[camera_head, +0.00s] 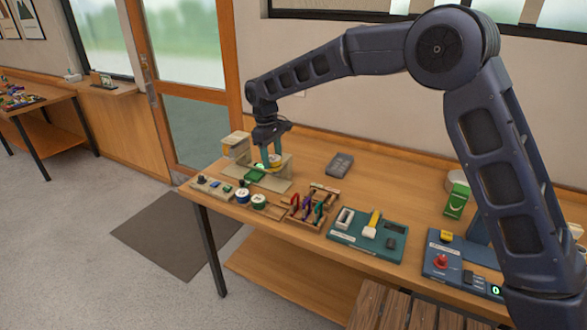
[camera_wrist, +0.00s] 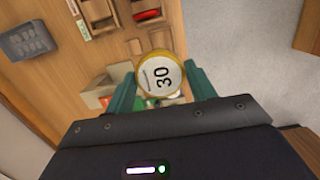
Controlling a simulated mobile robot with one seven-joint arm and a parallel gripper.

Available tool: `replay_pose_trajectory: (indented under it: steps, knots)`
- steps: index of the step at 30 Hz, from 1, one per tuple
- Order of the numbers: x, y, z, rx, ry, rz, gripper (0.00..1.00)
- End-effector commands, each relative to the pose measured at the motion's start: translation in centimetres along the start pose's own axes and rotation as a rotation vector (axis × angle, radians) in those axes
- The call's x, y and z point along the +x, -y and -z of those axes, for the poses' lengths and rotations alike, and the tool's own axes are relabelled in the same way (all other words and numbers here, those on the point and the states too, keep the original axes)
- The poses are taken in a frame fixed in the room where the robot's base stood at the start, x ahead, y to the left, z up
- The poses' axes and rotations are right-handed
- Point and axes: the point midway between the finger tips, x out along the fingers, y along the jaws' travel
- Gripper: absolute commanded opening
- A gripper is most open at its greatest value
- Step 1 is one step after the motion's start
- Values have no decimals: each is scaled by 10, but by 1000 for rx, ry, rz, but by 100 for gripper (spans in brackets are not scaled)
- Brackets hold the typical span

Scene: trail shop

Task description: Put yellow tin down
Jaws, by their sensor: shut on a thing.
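The tin is over or beside a beige stand (camera_head: 283,172). I cannot tell whether it touches anything beneath.
A green item (camera_head: 255,175) lies close to my gripper. Two round tins (camera_head: 258,201) stand near the front edge beside a wooden rack (camera_head: 312,207) of colourful tools. A dark grey box (camera_head: 340,165) lies behind, with bare table around it. A green board (camera_head: 368,234) lies further right.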

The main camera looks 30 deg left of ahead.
Motion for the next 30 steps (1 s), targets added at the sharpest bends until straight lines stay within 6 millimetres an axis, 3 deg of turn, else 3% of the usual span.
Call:
replay_pose_trajectory:
  steps: [8,13,20,30]
  knots:
    - [-5,-1,-1,1,0,0,33]
    - [-4,-22,-14,37,0,4,33]
    - [0,-94,-66,170,0,19,33]
    - [12,-198,-170,398,1,47,33]
